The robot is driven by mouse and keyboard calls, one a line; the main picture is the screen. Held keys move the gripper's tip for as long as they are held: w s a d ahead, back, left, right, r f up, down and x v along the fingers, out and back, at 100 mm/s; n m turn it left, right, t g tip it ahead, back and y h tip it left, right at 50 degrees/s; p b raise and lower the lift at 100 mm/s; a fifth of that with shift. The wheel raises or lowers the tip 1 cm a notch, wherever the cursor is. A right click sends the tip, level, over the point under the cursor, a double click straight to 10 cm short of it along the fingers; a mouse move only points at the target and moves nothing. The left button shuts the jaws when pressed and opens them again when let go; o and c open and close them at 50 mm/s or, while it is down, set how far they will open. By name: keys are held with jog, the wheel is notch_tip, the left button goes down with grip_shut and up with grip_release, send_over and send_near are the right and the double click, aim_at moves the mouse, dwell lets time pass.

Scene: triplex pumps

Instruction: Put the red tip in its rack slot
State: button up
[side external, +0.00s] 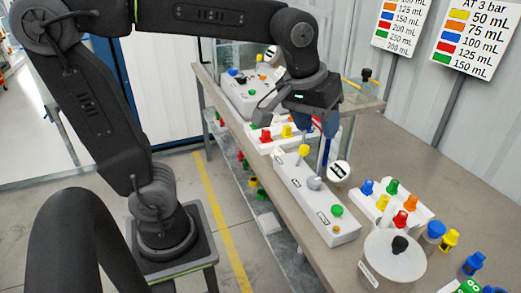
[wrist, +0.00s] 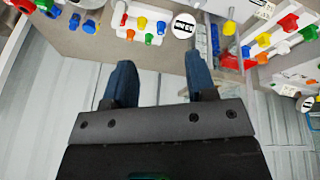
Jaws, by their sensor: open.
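My gripper (side external: 318,133) is above the bench beside a white rack (side external: 251,131). Its two blue fingers are spread apart in the wrist view (wrist: 160,85), with nothing between them. A red tip (side external: 266,136) and a yellow tip (side external: 286,131) stand in that rack; my gripper partly hides it. Another red tip (side external: 401,219) is in the nearer white rack with blue, green, yellow and orange tips. The wrist view shows a red tip (wrist: 124,19) in a rack at the top and another red tip (wrist: 288,22) at the right. I cannot tell which one the task means.
A white pump block (side external: 318,205) with yellow, grey and green knobs stands on the bench. A round white base (side external: 393,258) with a black knob and several loose coloured tips are nearer the camera. The bench (side external: 440,195) is bare toward the wall.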

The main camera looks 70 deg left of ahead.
jog(key=s+a+f+m+t, duration=0.1)
jog(key=s+f+m, duration=0.4)
jog(key=s, duration=0.5)
jog(key=shift+s+a+t, duration=0.2)
jog(key=shift+a+t, duration=0.1)
jog(key=shift+o, duration=0.4)
jog(key=shift+r, duration=0.1)
